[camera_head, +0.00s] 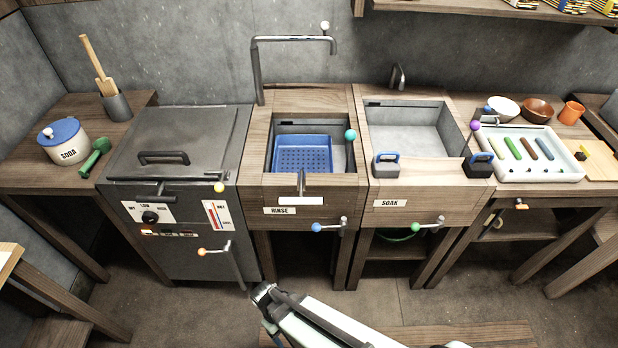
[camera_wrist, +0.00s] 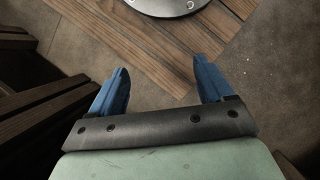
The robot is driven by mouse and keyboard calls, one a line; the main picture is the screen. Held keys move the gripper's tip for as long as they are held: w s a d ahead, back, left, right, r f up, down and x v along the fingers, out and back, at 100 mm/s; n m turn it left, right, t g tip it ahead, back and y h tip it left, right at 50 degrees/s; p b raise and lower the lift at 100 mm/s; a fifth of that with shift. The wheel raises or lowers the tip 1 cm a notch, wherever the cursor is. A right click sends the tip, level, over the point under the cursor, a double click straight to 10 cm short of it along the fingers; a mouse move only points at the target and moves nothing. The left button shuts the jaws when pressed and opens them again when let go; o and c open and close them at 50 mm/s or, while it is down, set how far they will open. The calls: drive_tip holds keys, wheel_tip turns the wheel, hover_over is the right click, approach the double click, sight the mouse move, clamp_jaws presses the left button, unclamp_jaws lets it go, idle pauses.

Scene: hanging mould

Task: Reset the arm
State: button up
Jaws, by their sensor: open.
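My arm (camera_head: 325,325) reaches up from the bottom of the head view, low in front of the counters. My gripper shows in the wrist view (camera_wrist: 158,88) with two blue fingers spread wide apart. Nothing is between the fingers. Below them are wooden planks and the grey-brown floor. In the head view the fingers are too small and turned away to make out clearly.
A dark heater cabinet (camera_head: 190,245) stands left of the rinse sink (camera_head: 330,190) and the soak sink (camera_head: 440,190). Levers with coloured knobs, such as the orange one (camera_head: 202,251), stick out in front. A white tray (camera_head: 535,175) lies right. The floor (camera_head: 375,295) before the sinks is open.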

drive_tip(key=s+d+m+g+y, duration=0.1)
drive_tip(key=d+m, duration=0.3)
drive_tip(key=d, duration=0.8)
drive_tip(key=s+d+f+m+g+y, duration=0.1)
drive_tip(key=s+d+m, duration=0.3)
drive_tip(key=d, duration=0.8)
drive_tip(key=shift+f+m+g+y, duration=0.3)
drive_tip(key=shift+m+g+y, duration=0.3)
drive_tip(key=shift+g+y, duration=0.25)
